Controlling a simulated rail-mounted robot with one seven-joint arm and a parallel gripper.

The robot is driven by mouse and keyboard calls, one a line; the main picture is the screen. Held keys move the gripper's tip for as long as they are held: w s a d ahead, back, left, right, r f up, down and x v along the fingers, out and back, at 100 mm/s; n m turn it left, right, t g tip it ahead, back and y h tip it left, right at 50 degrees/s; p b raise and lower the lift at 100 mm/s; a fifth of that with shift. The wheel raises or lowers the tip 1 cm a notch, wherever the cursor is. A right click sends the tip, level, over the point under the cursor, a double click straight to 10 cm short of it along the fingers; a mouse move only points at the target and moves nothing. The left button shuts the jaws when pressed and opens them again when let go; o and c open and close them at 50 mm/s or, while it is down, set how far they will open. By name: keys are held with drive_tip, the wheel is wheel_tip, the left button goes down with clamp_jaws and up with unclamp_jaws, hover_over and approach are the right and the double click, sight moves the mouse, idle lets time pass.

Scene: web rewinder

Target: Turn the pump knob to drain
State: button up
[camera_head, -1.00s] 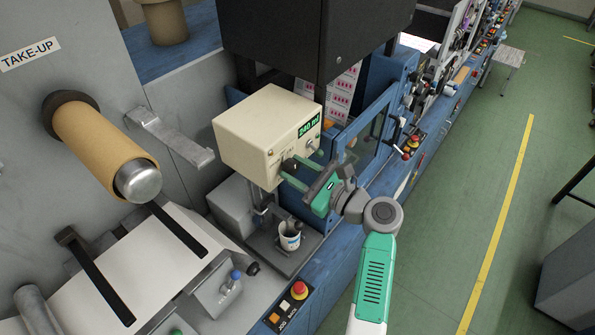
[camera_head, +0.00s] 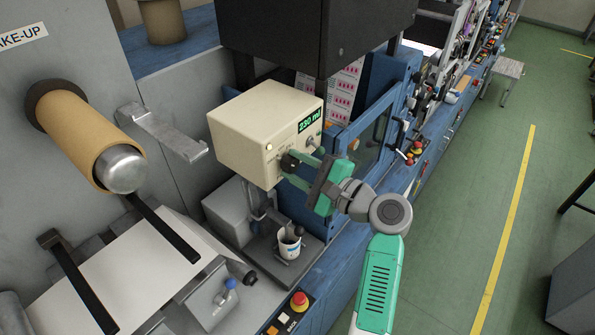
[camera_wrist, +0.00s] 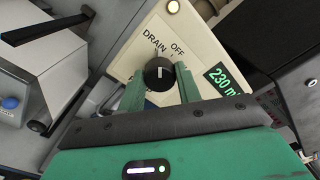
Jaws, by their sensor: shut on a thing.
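The cream pump box (camera_head: 262,125) shows 230 ml on its green display (camera_head: 310,120). Its black pump knob (camera_wrist: 158,72) is on the front face, and it also shows in the head view (camera_head: 289,162). My gripper (camera_wrist: 159,79) has its two green fingers on either side of the knob, shut on it. In the wrist view the knob's white mark stands roughly upright, near the DRAIN (camera_wrist: 153,42) and OFF (camera_wrist: 177,47) labels; I cannot tell exactly which it meets. A third label below is mostly hidden by a finger.
A white cup (camera_head: 290,243) stands on a tray below the pump box. A take-up roll (camera_head: 85,135) is at the left. A button panel (camera_head: 290,312) with a red button is at the front.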

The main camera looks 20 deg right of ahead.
drive_tip(key=shift+n, duration=0.3)
drive_tip(key=o, duration=1)
drive_tip(key=shift+c, duration=0.2)
drive_tip(key=b+v, duration=0.1)
drive_tip(key=v, duration=0.7)
drive_tip(key=shift+w+a+r, duration=0.1)
